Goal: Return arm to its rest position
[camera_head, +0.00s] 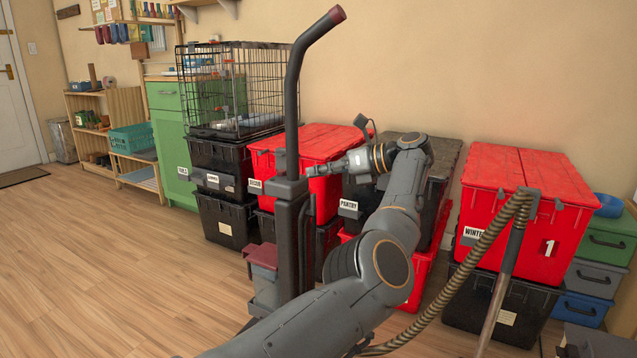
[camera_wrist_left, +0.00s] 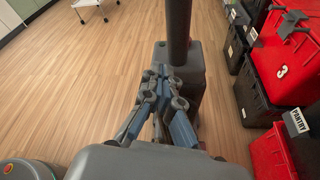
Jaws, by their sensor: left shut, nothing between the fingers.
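My left arm rises from the bottom of the head view and bends back to the left. My left gripper (camera_head: 312,171) points left and looks shut and empty. Its tip overlaps the dark upright post (camera_head: 292,110) with a curved, red-tipped handle; I cannot tell whether they touch. In the left wrist view the shut fingers (camera_wrist_left: 160,78) show in front of the post (camera_wrist_left: 179,30) and its grey body. My right gripper is not in view.
Stacked red and black totes line the wall, including a red tote (camera_head: 500,215) at right and a PANTRY tote (camera_head: 350,214) behind my arm. A wire cage (camera_head: 228,85) sits on black totes. A ribbed hose (camera_head: 490,245) crosses at right. Open wood floor (camera_head: 110,260) lies left.

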